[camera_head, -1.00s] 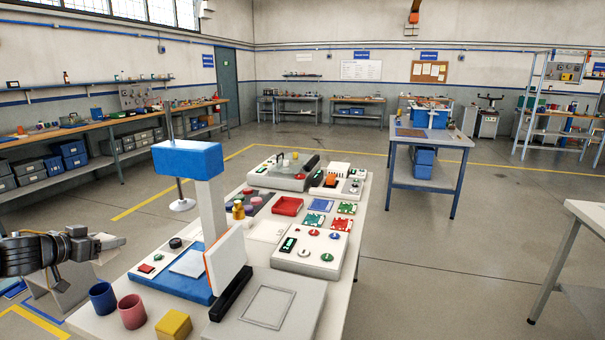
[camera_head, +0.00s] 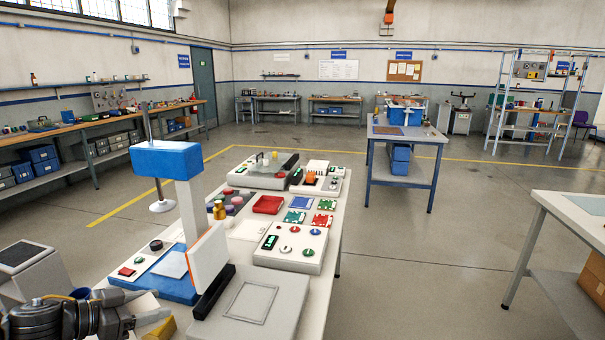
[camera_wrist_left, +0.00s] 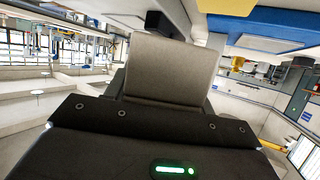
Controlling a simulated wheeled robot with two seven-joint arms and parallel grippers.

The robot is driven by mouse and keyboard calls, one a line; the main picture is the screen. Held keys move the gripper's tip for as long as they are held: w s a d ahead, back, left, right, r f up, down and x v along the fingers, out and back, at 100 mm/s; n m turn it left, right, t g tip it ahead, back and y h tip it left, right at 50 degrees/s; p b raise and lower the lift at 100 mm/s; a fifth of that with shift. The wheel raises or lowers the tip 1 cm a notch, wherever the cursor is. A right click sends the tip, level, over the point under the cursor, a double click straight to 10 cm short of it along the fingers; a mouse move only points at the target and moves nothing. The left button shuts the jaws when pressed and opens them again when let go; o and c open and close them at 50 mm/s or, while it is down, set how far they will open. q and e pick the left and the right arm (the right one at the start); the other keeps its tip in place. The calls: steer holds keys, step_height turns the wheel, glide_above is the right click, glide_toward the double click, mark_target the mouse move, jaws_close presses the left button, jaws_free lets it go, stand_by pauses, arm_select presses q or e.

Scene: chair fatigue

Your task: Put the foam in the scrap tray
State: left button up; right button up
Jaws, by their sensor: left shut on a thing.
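My left gripper (camera_head: 147,314) is at the lower left of the head view, over the near left corner of the bench. It is shut on a pale grey block, which I take to be the foam; in the left wrist view the block (camera_wrist_left: 170,70) stands out past the dark gripper body. The gripper hides part of a yellow block (camera_head: 165,329) on the bench; whether they touch I cannot tell. A red tray (camera_head: 268,204), possibly the scrap tray, lies farther back on the bench. My right gripper is out of view.
A blue press-like stand (camera_head: 178,160) with a white upright panel (camera_head: 207,256) rises between the gripper and the red tray. A grey plate (camera_head: 250,303) and a white control box (camera_head: 290,248) fill the bench's right side. Open floor lies right of the bench.

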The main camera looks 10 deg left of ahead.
arm_select(q)
steer(key=s+d+f+m+g+h, duration=0.1)
steer(key=s+d+f+m, duration=0.1)
steer(key=d, duration=0.6)
steer(key=s+d+f+m+g+h, duration=0.1)
steer(key=s+d+g+h, duration=0.1)
steer(key=d, duration=0.6)
steer(key=shift+s+d+f+m+h, duration=0.15)
steer(key=shift+d+f+m+h, duration=0.15)
steer(key=shift+f+m, duration=0.1)
steer(key=shift+a, duration=0.1)
